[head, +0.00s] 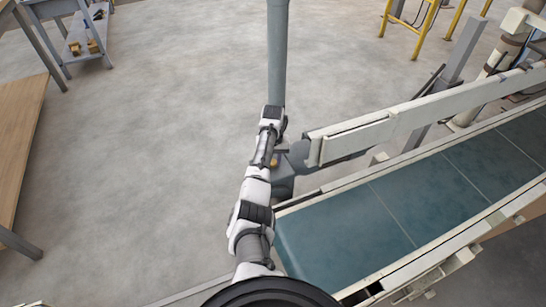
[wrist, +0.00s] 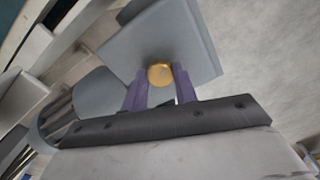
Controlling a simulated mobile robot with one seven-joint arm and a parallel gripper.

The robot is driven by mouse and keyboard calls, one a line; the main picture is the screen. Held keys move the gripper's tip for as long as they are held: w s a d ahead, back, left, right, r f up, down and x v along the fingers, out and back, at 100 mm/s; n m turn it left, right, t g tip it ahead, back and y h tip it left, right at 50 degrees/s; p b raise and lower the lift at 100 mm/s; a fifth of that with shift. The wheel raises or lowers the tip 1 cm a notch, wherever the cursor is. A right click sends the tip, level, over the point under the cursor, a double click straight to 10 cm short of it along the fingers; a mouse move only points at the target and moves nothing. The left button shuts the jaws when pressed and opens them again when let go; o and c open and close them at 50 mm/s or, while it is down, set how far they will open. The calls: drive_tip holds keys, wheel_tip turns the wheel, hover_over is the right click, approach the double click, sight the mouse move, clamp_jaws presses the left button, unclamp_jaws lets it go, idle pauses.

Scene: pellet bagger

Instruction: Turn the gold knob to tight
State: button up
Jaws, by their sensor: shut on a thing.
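The gold knob (wrist: 159,73) is small and round. It sits against a flat grey box-like housing (wrist: 190,32) in the wrist view. My gripper (wrist: 160,79) has its two purple fingers shut on the knob, one on each side. In the head view a small part of the gold knob (head: 274,163) shows beside my arm, near the end of the conveyor. My fingers are hidden behind my arm in that view. No tight mark can be read in either view.
A conveyor with a teal belt (head: 430,200) and pale side rails runs to the right. A grey post (head: 277,50) stands behind my arm. A wooden-topped table (head: 15,150) is at the left edge. The floor between is clear.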

drive_tip(key=m+p, duration=0.1)
drive_tip(key=m, duration=0.4)
drive_tip(key=shift+m, duration=0.3)
drive_tip(key=m, duration=1.2)
drive_tip(key=shift+m, duration=0.3)
drive_tip(key=m, duration=0.6)
drive_tip(key=o, duration=1)
drive_tip(key=shift+c, duration=0.2)
drive_tip(key=shift+r, duration=0.1)
